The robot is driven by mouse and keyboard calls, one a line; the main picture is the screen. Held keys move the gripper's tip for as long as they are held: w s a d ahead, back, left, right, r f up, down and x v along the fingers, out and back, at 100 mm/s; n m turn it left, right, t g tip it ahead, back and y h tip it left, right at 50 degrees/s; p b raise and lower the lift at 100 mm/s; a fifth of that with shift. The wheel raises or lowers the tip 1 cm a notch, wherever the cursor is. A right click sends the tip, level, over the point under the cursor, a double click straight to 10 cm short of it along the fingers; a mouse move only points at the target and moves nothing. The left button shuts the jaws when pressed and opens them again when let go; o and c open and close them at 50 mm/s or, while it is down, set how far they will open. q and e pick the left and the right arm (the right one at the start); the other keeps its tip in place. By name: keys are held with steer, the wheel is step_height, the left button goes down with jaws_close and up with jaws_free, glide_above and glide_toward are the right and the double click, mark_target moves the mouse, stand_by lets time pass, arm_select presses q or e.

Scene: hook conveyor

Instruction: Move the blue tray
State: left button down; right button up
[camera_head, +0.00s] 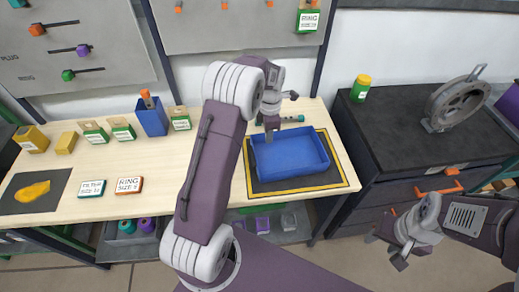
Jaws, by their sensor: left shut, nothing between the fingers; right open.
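The blue tray (290,155) sits upright on a dark mat with a yellow border (338,178), at the right end of the wooden workbench. It looks empty. My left gripper (270,124) is at the tray's back left rim, pointing down, shut with nothing in it. I cannot tell whether it touches the rim. My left arm passes in front of the bench to the left of the tray. My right gripper (386,251) is open and empty, low at the right, in front of the dark cabinet and away from the tray.
A blue bin (152,116), green-and-white boxes (123,130) and yellow blocks (66,143) line the bench's back left. Size cards (129,185) and a dark mat with a yellow item (32,191) lie in front. The dark cabinet (425,150) holds a yellow-green jar (360,88) and a grey wheel (452,104).

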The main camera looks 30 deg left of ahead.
mark_target(258, 156)
arm_select(q)
steer(key=f, duration=0.4)
steer(key=shift+w+d+f, duration=0.2)
steer(key=shift+w, duration=0.15)
steer(key=f, duration=0.3)
steer(key=shift+s+a+f, duration=0.15)
steer(key=shift+s+f, duration=0.05)
steer(key=shift+s+a+p, duration=0.7)
steer(key=shift+s+a, duration=0.05)
steer(key=shift+a, duration=0.3)
steer(key=shift+s+a+f, duration=0.1)
steer(key=shift+s+a, duration=0.25)
steer(key=shift+a, duration=0.2)
arm_select(e)
steer(key=shift+w+r, duration=0.25)
steer(key=shift+r, duration=0.5)
